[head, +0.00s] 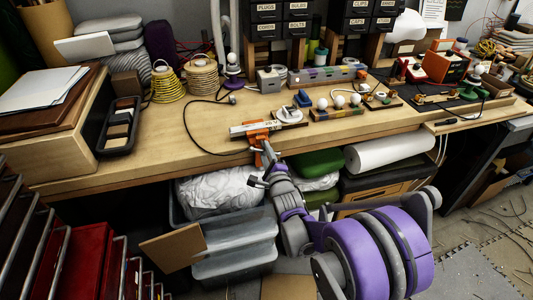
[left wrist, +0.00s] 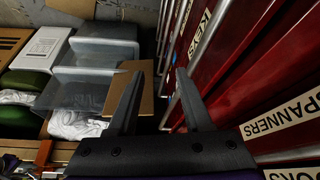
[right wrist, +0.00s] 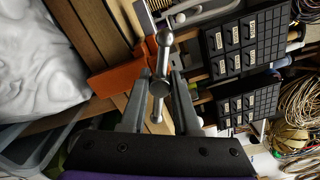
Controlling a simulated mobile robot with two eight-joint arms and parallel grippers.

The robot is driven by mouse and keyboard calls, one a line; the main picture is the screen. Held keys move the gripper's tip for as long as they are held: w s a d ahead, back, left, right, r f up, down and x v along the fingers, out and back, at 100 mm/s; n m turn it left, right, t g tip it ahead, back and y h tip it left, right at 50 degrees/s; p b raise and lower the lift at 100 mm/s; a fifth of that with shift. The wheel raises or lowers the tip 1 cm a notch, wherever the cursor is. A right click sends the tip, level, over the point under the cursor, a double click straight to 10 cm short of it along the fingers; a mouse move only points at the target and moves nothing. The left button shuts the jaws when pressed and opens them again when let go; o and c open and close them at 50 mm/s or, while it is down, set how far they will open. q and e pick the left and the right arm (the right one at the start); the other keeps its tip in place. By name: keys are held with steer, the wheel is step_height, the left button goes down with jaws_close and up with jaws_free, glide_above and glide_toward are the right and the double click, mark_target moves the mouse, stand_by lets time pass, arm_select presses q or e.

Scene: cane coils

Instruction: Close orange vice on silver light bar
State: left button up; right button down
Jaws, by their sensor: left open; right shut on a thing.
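The orange vice (head: 262,134) is fixed at the front edge of the workbench; its orange body also shows in the right wrist view (right wrist: 117,79). The silver light bar (head: 243,129) lies across its top; whether the jaws touch it I cannot tell. The vice's steel handle (right wrist: 163,42), with ball ends, stands across my right gripper (right wrist: 158,88). That gripper is shut on the handle, in front of the vice in the head view (head: 268,160). My left gripper (left wrist: 158,75) is open and empty beside red drawers, outside the head view.
Red labelled drawers (left wrist: 245,75) stand close to the left gripper. Grey bins (head: 235,250) and a white bag (head: 218,188) are under the bench. A black cable (head: 190,125) curves over the benchtop. White balls on a stand (head: 340,102) are right of the vice.

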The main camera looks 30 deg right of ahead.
steer(key=m, duration=0.4)
steer(key=shift+m, duration=0.3)
steer(key=m+p, duration=0.1)
steer(key=m, duration=0.3)
steer(key=shift+m, duration=0.4)
steer(key=c, duration=0.6)
jaws_free()
steer(key=shift+c, duration=0.2)
steer(key=v, duration=0.6)
steer(key=shift+s, duration=0.2)
